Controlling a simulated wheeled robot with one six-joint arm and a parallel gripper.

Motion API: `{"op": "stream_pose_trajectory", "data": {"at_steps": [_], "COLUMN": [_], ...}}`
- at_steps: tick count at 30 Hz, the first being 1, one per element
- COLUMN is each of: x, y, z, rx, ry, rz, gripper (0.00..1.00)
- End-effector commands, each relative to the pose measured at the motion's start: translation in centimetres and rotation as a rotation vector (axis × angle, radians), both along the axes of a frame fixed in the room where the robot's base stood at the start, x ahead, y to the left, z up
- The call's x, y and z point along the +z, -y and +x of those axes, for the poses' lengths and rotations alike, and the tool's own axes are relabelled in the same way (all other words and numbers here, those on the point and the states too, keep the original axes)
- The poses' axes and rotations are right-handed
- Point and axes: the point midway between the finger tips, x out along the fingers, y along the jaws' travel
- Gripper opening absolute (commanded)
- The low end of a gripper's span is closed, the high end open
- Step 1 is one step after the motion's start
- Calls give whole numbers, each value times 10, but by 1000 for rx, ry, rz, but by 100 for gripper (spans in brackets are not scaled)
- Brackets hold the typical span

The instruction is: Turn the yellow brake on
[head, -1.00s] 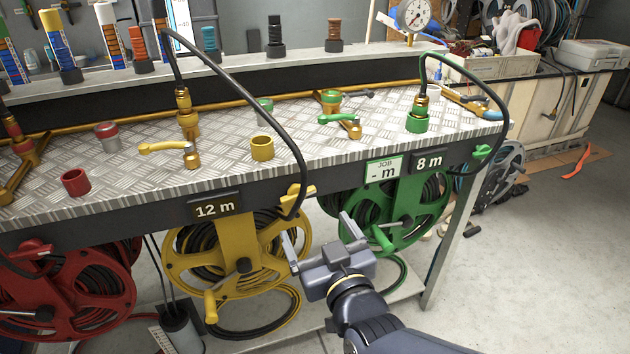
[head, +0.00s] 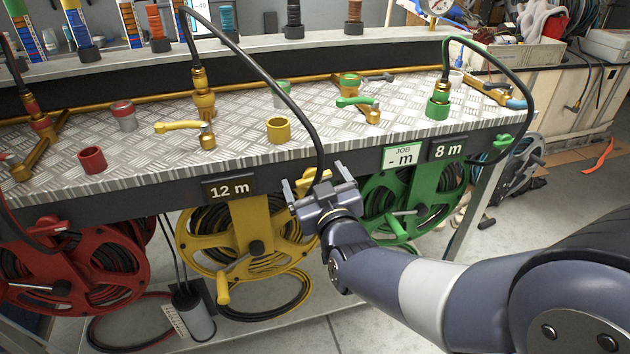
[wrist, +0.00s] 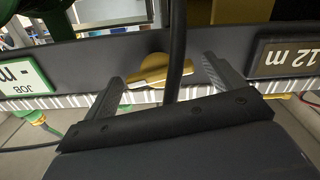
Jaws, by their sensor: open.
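The yellow brake (wrist: 150,69) is a rounded yellow piece with a flat lever, on the dark front edge of the bench, seen in the wrist view. The black hose (wrist: 177,45) of the yellow reel hangs in front of it and hides part of it. My gripper (head: 316,177) is open and faces the brake, with its fingers (wrist: 162,68) to either side of brake and hose in the wrist view. I cannot tell whether it touches either. In the head view my gripper mostly hides the brake. The yellow reel (head: 242,215) hangs below, left of my gripper.
The "12 m" sign (head: 230,188) is left of my gripper, the job sign (head: 403,157) right. The green reel (head: 410,200) and red reel (head: 75,265) hang either side. A yellow valve lever (head: 180,127) and yellow cup (head: 278,130) stand on the bench top.

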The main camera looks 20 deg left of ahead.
Motion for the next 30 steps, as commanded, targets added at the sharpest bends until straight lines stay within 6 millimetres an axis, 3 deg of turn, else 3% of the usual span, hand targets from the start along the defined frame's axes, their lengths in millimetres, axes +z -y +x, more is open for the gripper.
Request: {"op": "stream_pose_trajectory", "data": {"at_steps": [9,25,30], "x": [0,0,-3], "y": [-1,-1,-1], "z": [2,2,2], "rx": [0,0,0], "ry": [-1,-1,-16], "rz": [-1,0,29], "gripper": [88,45,45]}}
